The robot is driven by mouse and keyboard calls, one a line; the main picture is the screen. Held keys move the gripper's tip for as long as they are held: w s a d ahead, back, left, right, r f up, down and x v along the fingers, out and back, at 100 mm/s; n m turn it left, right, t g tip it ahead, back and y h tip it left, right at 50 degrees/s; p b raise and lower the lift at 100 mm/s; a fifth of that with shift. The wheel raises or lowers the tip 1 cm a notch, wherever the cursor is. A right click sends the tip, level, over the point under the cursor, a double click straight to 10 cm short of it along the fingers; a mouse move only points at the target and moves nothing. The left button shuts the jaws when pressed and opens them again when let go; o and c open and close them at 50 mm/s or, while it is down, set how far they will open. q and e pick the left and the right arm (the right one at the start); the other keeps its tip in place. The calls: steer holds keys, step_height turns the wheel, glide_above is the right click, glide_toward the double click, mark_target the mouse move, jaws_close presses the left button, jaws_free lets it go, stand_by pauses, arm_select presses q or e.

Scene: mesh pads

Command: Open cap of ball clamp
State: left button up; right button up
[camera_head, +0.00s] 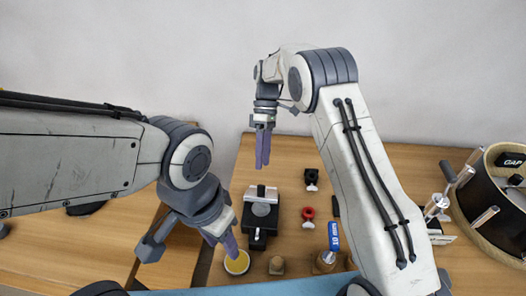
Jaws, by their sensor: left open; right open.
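A black and silver clamp-like device (261,212) stands on the wooden table near the middle; I take it to be the ball clamp, but its cap cannot be told apart clearly. My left gripper (222,241) is open, pointing down just left of the device's lower end, above a round yellow-topped item (237,262). My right gripper (263,162) is open, with its purple fingers hanging downward. In the picture its tips are just above the device's upper end, apart from it. Neither gripper appears to hold anything.
A red knobbed part (308,214) and a black part (311,178) lie to the right of the device. A round black holder (500,195) stands far right. The table's back middle is clear.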

steer(key=shift+v, duration=1.6)
